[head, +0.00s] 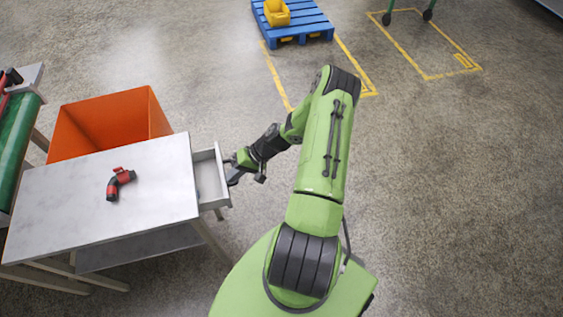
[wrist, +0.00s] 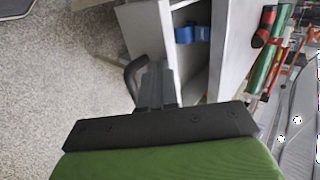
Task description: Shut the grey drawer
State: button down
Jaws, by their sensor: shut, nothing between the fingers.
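The grey drawer (head: 211,184) sticks out from the right side of a grey table (head: 60,205) in the head view, so it stands partly open. My gripper (head: 231,174) is shut and empty, close against the outer face of the drawer front. In the wrist view my fingers (wrist: 156,88) are together beside the pale drawer front (wrist: 143,35), with a dark curved handle (wrist: 131,74) at their left. I cannot tell if they touch it. A blue object (wrist: 192,34) shows behind the front, seemingly inside the drawer.
An orange bin (head: 112,122) stands behind the table, and a green roller (head: 15,140) is at far left. A blue pallet (head: 290,30) with a yellow bin stands at the back. Floor at right is clear.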

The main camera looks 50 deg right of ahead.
jog(key=shift+w+a, duration=0.55)
jog(key=shift+a, duration=0.25)
jog(key=shift+w+a, duration=0.55)
jog(key=shift+a, duration=0.25)
jog(key=shift+w+a, duration=0.55)
jog(key=shift+a, duration=0.25)
jog(key=shift+d, duration=0.1)
